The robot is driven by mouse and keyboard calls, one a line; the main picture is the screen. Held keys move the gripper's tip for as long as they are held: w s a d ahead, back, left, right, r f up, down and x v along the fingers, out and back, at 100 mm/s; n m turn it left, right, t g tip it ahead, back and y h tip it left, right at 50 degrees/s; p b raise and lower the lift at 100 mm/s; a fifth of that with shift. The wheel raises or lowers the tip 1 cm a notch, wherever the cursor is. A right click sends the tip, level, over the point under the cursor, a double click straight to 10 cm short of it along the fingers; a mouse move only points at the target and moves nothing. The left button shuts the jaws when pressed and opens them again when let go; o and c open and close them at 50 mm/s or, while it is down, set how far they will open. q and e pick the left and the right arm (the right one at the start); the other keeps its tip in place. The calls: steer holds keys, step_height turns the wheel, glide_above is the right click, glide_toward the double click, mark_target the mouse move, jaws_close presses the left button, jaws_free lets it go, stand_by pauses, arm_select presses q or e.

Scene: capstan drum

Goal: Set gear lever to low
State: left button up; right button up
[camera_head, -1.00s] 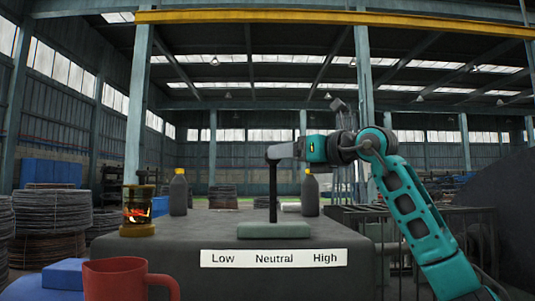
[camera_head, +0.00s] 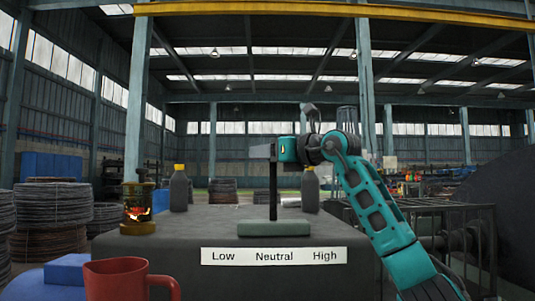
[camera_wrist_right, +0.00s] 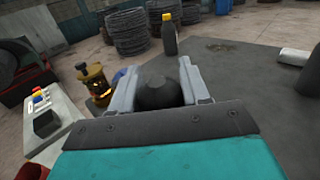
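The gear lever (camera_head: 273,190) stands upright on a grey-green base (camera_head: 273,229), above the word Neutral on a white label plate (camera_head: 274,256) reading Low, Neutral, High. My right gripper (camera_head: 262,152) reaches in from the right at the lever's top, which it hides in the head view. In the right wrist view, the lever's dark round knob (camera_wrist_right: 160,93) lies between the two grey fingers of my right gripper (camera_wrist_right: 160,72). The fingers stand apart on either side of the knob; a firm grip is not evident. My left gripper is not in view.
On the dark table (camera_head: 170,262) stand a brass lantern-like object (camera_head: 138,209) and two dark bottles with yellow caps (camera_head: 179,190) (camera_head: 310,190). A red mug (camera_head: 117,279) and a blue box (camera_head: 66,270) are at the front left. Space left of the lever is clear.

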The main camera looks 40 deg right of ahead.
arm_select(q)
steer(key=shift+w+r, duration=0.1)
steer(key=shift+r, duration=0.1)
arm_select(e)
steer(key=shift+r, duration=0.1)
jaws_close()
arm_select(q)
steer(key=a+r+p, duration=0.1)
steer(key=p, duration=0.1)
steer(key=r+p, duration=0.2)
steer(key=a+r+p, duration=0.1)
steer(key=p, duration=0.1)
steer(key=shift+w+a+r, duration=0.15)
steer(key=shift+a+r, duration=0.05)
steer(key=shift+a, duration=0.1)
arm_select(e)
steer(key=w+a+f+n+g, duration=0.1)
steer(key=w+a+f+g, duration=0.1)
steer(key=w+a, duration=0.3)
steer(key=shift+w+a+f+n, duration=0.15)
steer(key=shift+a+f+n, duration=0.25)
steer(key=shift+a, duration=0.3)
steer(key=shift+o, duration=2.1)
jaws_free()
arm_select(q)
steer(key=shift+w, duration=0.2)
arm_select(e)
steer(key=shift+f, duration=0.1)
